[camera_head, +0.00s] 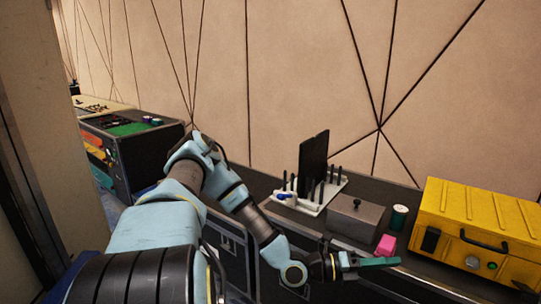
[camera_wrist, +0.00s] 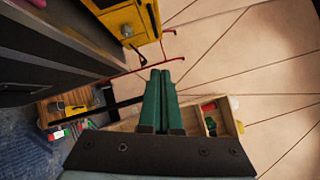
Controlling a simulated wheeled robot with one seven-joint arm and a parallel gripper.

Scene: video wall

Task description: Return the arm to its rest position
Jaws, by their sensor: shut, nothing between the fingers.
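My arm reaches forward and right across the head view, bent at the elbow. My gripper (camera_head: 382,262) is at its end, with green fingers pointing right, close to the front edge of the dark counter (camera_head: 350,243). In the wrist view my gripper (camera_wrist: 160,75) shows its two green fingers side by side, closed together with nothing between them.
On the counter are a white rack (camera_head: 303,203) with a dark upright panel, a grey box (camera_head: 357,218), a dark green spool (camera_head: 398,217), a pink block (camera_head: 386,245) and a yellow case (camera_head: 480,230). A tan wall (camera_head: 280,80) stands behind. A dark cabinet (camera_head: 130,145) is left.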

